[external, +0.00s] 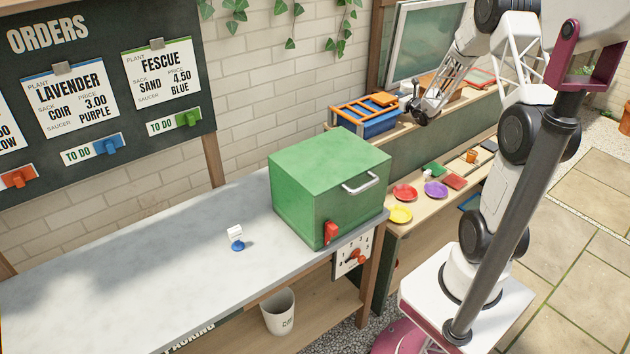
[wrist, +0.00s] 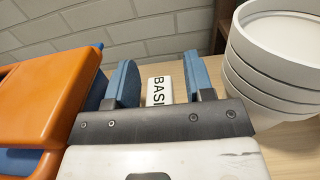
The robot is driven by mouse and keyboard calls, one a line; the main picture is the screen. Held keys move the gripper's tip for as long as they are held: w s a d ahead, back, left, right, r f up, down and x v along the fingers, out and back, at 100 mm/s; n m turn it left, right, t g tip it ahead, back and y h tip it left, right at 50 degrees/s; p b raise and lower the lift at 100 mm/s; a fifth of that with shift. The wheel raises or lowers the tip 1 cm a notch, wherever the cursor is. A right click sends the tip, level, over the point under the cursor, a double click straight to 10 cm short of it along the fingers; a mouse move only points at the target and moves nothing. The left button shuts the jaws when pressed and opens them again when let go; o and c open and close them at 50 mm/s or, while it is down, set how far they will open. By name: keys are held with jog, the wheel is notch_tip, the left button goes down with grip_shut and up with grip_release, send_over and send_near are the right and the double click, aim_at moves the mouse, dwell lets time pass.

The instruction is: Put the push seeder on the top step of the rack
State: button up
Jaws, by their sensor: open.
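I cannot make out a push seeder or a stepped rack for certain in either view. My gripper (external: 420,112) hangs over the back shelf at the upper right in the external view. In the wrist view its two blue fingers (wrist: 161,80) stand apart, with nothing held between them. A white label reading "BASI" (wrist: 158,90) shows beyond the gap, partly hidden. An orange-and-blue object (wrist: 45,90) is close on the left of the fingers. In the external view an orange slatted frame over a blue bin (external: 368,117) stands left of my gripper.
White stacked round dishes (wrist: 270,60) stand close to the right of the fingers. A green box (external: 325,185) sits on the grey bench (external: 130,270). Red, purple and yellow saucers (external: 400,215) lie on the lower shelf. The bench's left part is mostly clear.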

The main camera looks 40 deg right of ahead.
jog(key=shift+s+r, duration=0.1)
jog(key=shift+r, duration=0.05)
jog(key=s, duration=1.1)
jog(key=shift+s, duration=0.4)
dwell(0.4)
